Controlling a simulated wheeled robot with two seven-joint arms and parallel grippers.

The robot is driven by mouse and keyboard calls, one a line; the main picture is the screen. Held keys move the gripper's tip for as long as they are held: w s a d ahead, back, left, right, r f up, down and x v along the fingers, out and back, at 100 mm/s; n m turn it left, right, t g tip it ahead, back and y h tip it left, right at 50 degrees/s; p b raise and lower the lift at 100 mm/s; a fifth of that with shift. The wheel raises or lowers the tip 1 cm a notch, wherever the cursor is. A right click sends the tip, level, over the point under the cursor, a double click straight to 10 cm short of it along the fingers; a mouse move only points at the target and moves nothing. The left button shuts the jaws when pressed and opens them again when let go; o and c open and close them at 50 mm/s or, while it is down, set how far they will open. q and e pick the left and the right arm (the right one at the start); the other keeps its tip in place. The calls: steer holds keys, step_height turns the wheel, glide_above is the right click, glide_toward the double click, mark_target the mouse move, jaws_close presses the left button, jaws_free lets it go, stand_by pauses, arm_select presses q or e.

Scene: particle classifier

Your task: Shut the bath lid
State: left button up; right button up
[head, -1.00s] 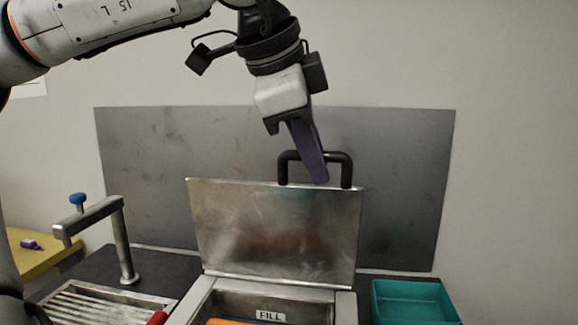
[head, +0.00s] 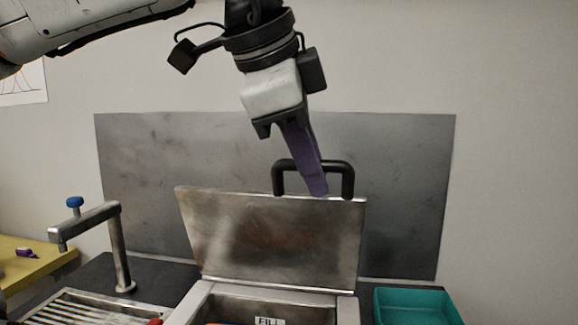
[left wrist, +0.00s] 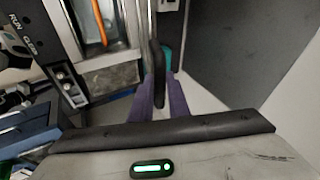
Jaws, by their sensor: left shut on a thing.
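The bath lid (head: 270,240) is a metal plate standing open above the bath, hinged at its lower edge. Its black bar handle (head: 348,178) is on the top edge. My left gripper (head: 318,188) reaches down from above with purple fingers shut on the handle. In the left wrist view the handle (left wrist: 157,75) lies between the purple fingers. The bath (head: 285,306) is below the lid, with a FILL label and something orange inside, mostly cut off by the bottom edge. My right gripper is not in view.
A metal tap with a blue knob (head: 75,203) stands left, over a slatted drain rack (head: 80,308). A teal tray (head: 415,306) sits right of the bath. A grey backsplash (head: 410,190) rises close behind the lid. A yellow surface (head: 30,265) is far left.

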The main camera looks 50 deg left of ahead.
arm_select(q)
steer(key=shift+s+d+f+b, duration=0.2)
steer(key=shift+s+f+b, duration=0.1)
steer(key=shift+b, duration=0.2)
steer(key=shift+s+d+f+b, duration=0.3)
steer(key=shift+s+d+b, duration=0.15)
steer(key=shift+s+b, duration=0.1)
steer(key=shift+s+d+f+b, duration=0.25)
steer(key=shift+s+d+b, duration=0.2)
steer(key=shift+s+b, duration=0.1)
steer(key=shift+f, duration=0.1)
steer(key=shift+s+d+f+b, duration=0.35)
steer(key=shift+f+b, duration=0.05)
steer(key=shift+b, duration=0.3)
steer(key=shift+s+d+f+b, duration=0.5)
steer(key=shift+s+d+b, duration=0.2)
steer(key=shift+s+b, duration=0.1)
steer(key=shift+f, duration=0.1)
